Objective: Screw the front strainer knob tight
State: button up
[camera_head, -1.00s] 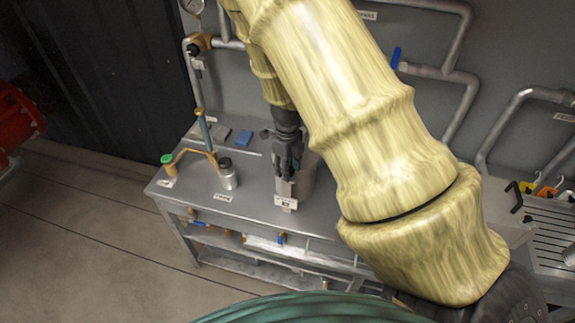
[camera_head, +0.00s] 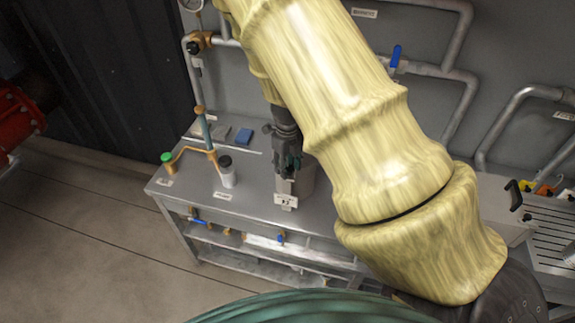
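My gripper (camera_head: 288,165) points down over the metal bench (camera_head: 250,210), in front of a grey cylinder (camera_head: 305,182) that my arm partly covers.
Wall pipes with a blue lever (camera_head: 396,57) run behind my arm. A slotted metal counter (camera_head: 548,232) stands at right.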

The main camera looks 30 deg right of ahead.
aim_at(288, 167)
jog(key=o, duration=0.3)
jog(key=shift+o, duration=0.2)
notch_tip(288, 167, up, 12)
dwell(0.5)
jog(key=shift+d, duration=0.1)
